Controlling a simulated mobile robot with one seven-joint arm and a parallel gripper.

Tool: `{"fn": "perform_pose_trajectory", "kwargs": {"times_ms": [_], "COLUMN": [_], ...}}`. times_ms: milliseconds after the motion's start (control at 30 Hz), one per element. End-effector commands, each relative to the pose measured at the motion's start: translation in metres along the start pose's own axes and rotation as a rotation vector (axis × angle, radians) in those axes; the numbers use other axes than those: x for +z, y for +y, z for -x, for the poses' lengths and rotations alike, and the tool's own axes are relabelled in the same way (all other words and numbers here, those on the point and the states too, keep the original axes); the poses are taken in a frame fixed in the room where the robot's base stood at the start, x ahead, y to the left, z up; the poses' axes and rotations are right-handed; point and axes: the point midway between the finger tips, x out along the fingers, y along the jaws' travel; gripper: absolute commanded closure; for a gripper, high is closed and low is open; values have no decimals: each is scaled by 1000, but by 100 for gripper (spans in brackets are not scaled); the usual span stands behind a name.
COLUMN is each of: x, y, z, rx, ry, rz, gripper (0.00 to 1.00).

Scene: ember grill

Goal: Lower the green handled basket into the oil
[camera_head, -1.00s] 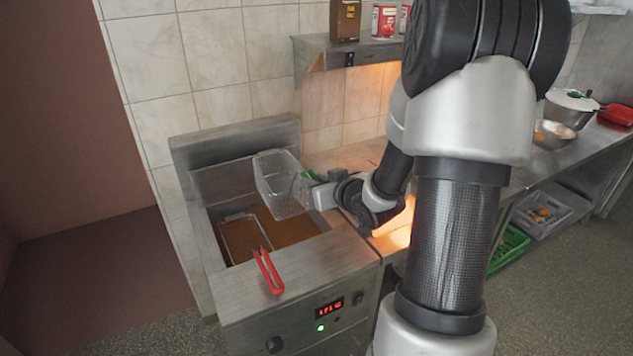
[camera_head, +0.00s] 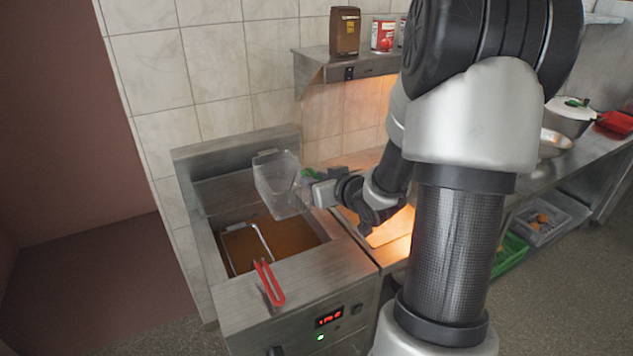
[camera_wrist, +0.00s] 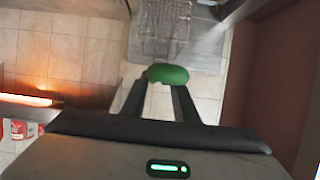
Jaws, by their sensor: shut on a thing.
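The green handled basket (camera_head: 280,184) is a wire basket held above the right back part of the fryer's oil (camera_head: 289,236). Its green handle (camera_head: 311,174) shows beside my gripper (camera_head: 314,186). In the wrist view my gripper (camera_wrist: 160,88) is shut on the green handle (camera_wrist: 168,74), and the wire basket (camera_wrist: 172,35) extends beyond it. A second basket with a red handle (camera_head: 268,282) sits in the left part of the oil, its handle resting over the fryer's front edge.
The fryer (camera_head: 240,306) has a lit red display on its front. A warm-lit counter (camera_head: 395,235) lies to its right, partly behind my arm. A wall shelf (camera_head: 375,62) with a brown box and cans is above. The right half of the oil's surface is clear.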

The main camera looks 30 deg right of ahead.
Motion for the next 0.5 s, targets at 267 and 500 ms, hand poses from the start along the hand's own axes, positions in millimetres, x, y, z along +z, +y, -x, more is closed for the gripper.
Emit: {"fn": "perform_pose_trajectory", "kwargs": {"times_ms": [267, 500], "x": [0, 8], "y": [0, 0], "z": [4, 22], "rx": [0, 1], "ry": [5, 4], "rz": [2, 1], "gripper": [100, 100]}}
